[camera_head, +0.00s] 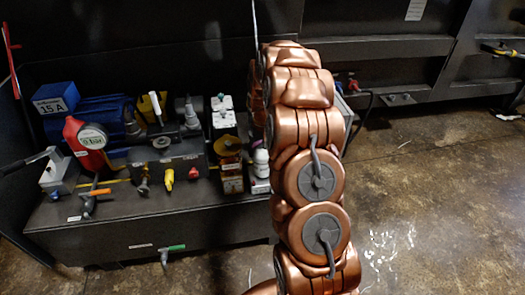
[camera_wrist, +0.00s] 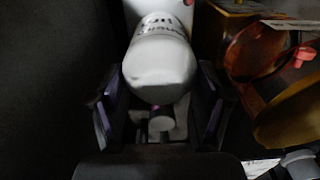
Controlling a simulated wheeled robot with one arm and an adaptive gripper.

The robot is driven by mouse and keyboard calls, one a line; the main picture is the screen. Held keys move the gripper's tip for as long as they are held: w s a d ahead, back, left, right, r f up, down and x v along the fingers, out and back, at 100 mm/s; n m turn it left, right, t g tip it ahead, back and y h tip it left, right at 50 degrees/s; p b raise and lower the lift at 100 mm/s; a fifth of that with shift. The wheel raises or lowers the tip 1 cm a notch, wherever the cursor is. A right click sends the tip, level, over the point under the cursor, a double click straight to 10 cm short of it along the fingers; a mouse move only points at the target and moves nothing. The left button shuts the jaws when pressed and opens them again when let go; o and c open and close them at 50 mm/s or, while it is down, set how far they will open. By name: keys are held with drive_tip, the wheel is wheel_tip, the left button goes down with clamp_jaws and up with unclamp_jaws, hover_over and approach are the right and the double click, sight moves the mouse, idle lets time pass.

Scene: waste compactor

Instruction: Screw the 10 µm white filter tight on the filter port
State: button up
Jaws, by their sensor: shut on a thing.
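The white filter (camera_wrist: 158,65) is a rounded white cylinder with dark printing, which appears upside down in the wrist view. My gripper (camera_wrist: 160,118) has one dark finger on each side of the filter's lower end and is shut on it. A small pale cylindrical part (camera_wrist: 161,122) shows between the fingers below the filter. In the head view, a white cylinder (camera_head: 261,160), likely the filter, stands beside my copper arm. My gripper is hidden behind the arm there. The filter port and its thread are hidden, so I cannot tell how the filter sits on it.
An amber-bowled unit (camera_wrist: 285,110) stands close to the right of my gripper. Open floor (camera_head: 430,190) lies to the right.

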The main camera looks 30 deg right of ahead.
drive_tip(key=o, duration=1.2)
drive_tip(key=shift+o, duration=0.2)
drive_tip(key=shift+r+p, duration=0.75)
drive_tip(key=shift+r, duration=2.75)
